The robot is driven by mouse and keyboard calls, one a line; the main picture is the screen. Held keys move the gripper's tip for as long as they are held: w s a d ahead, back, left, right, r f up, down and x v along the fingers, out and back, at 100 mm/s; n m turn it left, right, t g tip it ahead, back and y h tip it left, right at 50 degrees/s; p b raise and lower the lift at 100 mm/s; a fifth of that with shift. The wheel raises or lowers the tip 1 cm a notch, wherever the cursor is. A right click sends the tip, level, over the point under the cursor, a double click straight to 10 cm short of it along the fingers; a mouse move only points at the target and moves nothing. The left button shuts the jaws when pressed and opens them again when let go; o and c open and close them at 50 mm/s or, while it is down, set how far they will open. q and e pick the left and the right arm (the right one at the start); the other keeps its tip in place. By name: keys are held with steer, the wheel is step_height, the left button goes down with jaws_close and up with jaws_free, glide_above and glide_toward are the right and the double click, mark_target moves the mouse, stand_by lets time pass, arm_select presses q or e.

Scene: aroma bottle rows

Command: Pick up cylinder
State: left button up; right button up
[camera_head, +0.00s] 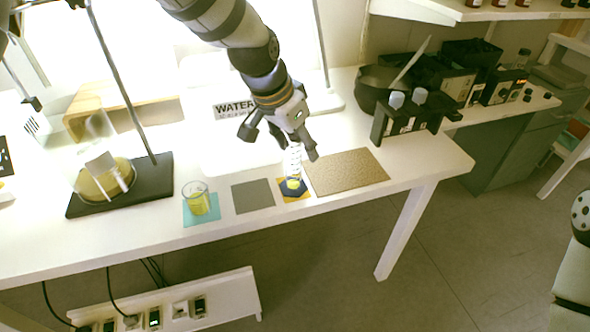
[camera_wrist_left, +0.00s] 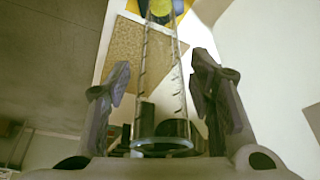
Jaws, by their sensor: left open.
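The clear graduated cylinder (camera_head: 293,165) stands upright on the table, with yellow liquid at its bottom and a dark blue base on a yellow mat (camera_head: 303,197). My left gripper (camera_head: 281,143) is over its upper part, fingers open on either side of it. In the left wrist view, the cylinder (camera_wrist_left: 160,105) runs between the two open fingers of the gripper (camera_wrist_left: 160,88), its round rim close to the camera and its base far off at the top. Gaps show between it and both fingers. My right gripper is out of view.
A beaker with yellow liquid (camera_head: 197,200) stands left of the cylinder, beside a bare grey mat (camera_head: 253,196). A brown textured mat (camera_head: 348,171) lies to the right. A stand with a flask (camera_head: 103,178) is further left, and a black rack (camera_head: 410,115) stands back right.

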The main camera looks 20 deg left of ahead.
arm_select(q)
steer(key=shift+w+r, duration=0.1)
jaws_close()
